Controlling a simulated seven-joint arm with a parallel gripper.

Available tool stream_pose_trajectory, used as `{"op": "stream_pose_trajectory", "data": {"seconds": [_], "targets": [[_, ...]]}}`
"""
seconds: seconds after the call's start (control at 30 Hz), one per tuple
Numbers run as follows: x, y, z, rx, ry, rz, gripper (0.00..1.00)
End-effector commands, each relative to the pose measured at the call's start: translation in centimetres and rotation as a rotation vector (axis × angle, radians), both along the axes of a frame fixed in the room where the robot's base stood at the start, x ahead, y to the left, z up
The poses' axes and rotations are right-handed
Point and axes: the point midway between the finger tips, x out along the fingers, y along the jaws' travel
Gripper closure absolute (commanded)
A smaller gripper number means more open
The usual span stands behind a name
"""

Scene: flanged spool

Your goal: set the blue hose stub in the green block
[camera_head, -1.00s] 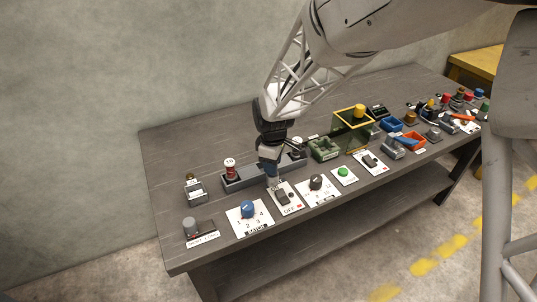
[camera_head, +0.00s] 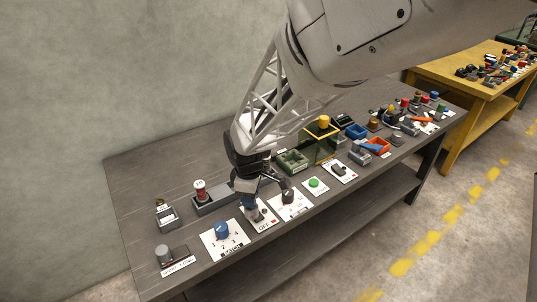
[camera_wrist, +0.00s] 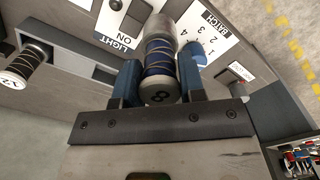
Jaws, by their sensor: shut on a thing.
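My gripper (camera_head: 249,203) is low over the front part of the table, by the OFF switch panel. In the wrist view my gripper (camera_wrist: 160,82) has its two blue fingers shut on the blue hose stub (camera_wrist: 158,60), a spool with blue and dark bands and grey ends, the near end marked 8. In the head view the stub is mostly hidden by the gripper. The green block (camera_head: 291,162) sits on the table behind and to the right of the gripper, apart from it. Its opening is too small to make out.
A grey tray (camera_head: 209,206) with a red spool (camera_head: 200,190) stands left of my gripper. A blue knob panel (camera_head: 222,240), the OFF panel (camera_head: 262,219), a black knob panel (camera_head: 290,205) and a green button (camera_head: 314,183) line the front. A yellow-edged box (camera_head: 319,150) stands right of the green block.

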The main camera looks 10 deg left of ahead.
Motion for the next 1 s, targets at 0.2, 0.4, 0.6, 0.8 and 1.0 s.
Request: {"op": "stream_pose_trajectory", "data": {"seconds": [0.2,0.4,0.6,0.8,1.0], "targets": [[0.0,0.0,0.0,0.0,0.0,0.0,1.0],[0.1,0.0,0.1,0.0,0.0,-0.001,1.0],[1.7,-0.1,0.4,0.001,-0.001,-0.007,1.0],[5.9,-0.5,1.2,0.0,0.0,-0.02,1.0],[12.3,-1.7,2.5,0.001,-0.001,-0.038,1.0]]}}
